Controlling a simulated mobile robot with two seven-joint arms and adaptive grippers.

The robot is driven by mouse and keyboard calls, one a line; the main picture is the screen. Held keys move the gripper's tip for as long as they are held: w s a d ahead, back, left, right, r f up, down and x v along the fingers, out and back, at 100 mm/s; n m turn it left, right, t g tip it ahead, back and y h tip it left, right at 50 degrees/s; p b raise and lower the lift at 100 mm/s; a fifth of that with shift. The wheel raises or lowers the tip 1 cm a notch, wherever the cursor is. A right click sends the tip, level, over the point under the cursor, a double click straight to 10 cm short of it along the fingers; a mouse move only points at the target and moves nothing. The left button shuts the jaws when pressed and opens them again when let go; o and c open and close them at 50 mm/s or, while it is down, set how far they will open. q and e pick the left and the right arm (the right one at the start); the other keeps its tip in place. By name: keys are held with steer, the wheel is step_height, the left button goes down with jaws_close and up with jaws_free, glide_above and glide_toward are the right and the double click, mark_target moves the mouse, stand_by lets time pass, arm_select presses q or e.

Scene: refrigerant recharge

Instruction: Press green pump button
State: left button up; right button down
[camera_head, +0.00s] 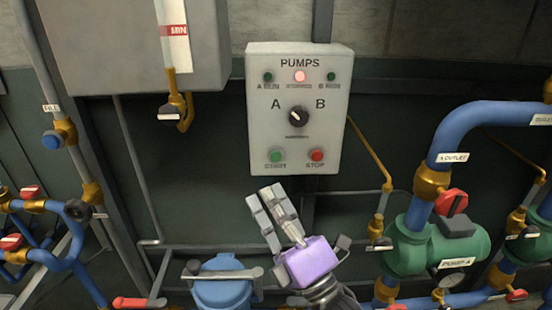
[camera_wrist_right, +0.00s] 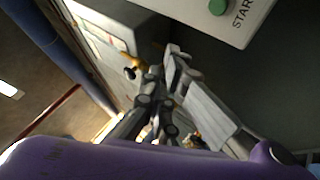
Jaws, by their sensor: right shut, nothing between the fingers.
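The pump control box (camera_head: 299,105) hangs on the wall, labelled PUMPS. Its green START button (camera_head: 276,155) is at the lower left of its face and also shows at the top of the right wrist view (camera_wrist_right: 217,6). The red STOP button (camera_head: 316,155) is to its right. The A/B selector knob (camera_head: 297,117) sits above them, its white mark tilted toward A. My right gripper (camera_head: 268,196), with a purple body, is shut and empty. In the head view its fingertips point up, just below the box and apart from the button. My left gripper is not in view.
The middle lamp (camera_head: 299,76) glows, labelled STOPPED. A grey tank (camera_head: 135,45) with a sight tube stands at upper left. A blue canister (camera_head: 222,285) is at lower left of my gripper. The green pump (camera_head: 435,248) and blue pipes fill the right side.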

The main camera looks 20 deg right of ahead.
mark_target(276, 156)
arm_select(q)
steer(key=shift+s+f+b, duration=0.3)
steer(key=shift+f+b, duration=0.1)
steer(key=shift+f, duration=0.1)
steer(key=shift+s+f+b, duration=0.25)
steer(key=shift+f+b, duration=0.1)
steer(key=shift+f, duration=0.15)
arm_select(e)
steer(key=w+d, duration=0.2)
steer(key=w, duration=0.6)
steer(key=shift+w+d, duration=0.2)
steer(key=shift+w, duration=0.05)
stand_by(0.4)
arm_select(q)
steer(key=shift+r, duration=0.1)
arm_select(e)
steer(key=shift+w+d, duration=0.15)
steer(key=shift+w, duration=0.25)
